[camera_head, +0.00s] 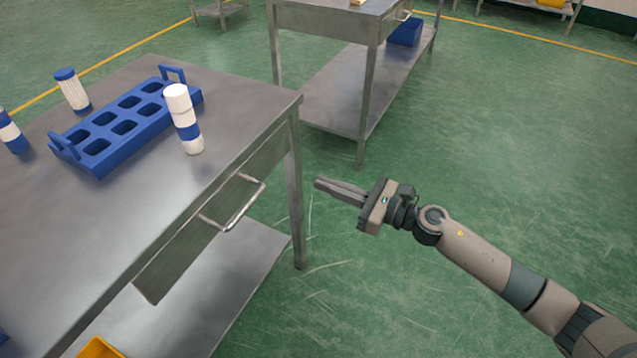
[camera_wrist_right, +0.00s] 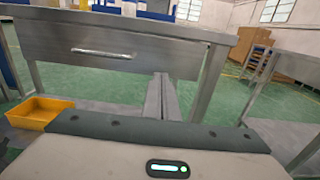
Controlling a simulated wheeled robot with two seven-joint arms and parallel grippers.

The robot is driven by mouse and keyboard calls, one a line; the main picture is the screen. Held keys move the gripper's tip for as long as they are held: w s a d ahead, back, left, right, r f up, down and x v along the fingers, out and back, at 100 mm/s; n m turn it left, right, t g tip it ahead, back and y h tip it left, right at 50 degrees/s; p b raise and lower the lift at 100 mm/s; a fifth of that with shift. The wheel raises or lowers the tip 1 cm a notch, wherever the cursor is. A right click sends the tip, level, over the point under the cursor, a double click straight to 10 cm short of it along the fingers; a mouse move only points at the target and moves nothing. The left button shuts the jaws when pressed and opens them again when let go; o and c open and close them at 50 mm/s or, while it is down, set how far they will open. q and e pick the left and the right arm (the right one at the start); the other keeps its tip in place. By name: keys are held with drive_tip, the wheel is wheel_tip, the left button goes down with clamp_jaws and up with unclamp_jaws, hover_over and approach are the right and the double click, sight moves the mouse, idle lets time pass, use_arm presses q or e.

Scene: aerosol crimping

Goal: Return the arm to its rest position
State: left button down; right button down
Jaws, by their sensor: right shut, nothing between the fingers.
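My right gripper (camera_head: 341,190) is shut and empty. It is held in the air to the right of the metal table (camera_head: 235,105), apart from the table's leg and drawer. Its arm comes in from the lower right corner of the head view. In the right wrist view the closed fingers (camera_wrist_right: 163,98) point at the table's drawer front (camera_wrist_right: 110,50). My left gripper is not in the head view.
A blue rack (camera_head: 125,128) with empty slots stands on the table, with several white and blue cans (camera_head: 182,115) around it. The drawer handle (camera_head: 240,205) sticks out. A second metal table (camera_head: 330,22) stands behind. A yellow bin (camera_wrist_right: 40,112) sits low at left. Green floor is free at right.

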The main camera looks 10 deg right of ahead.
idle(0.6)
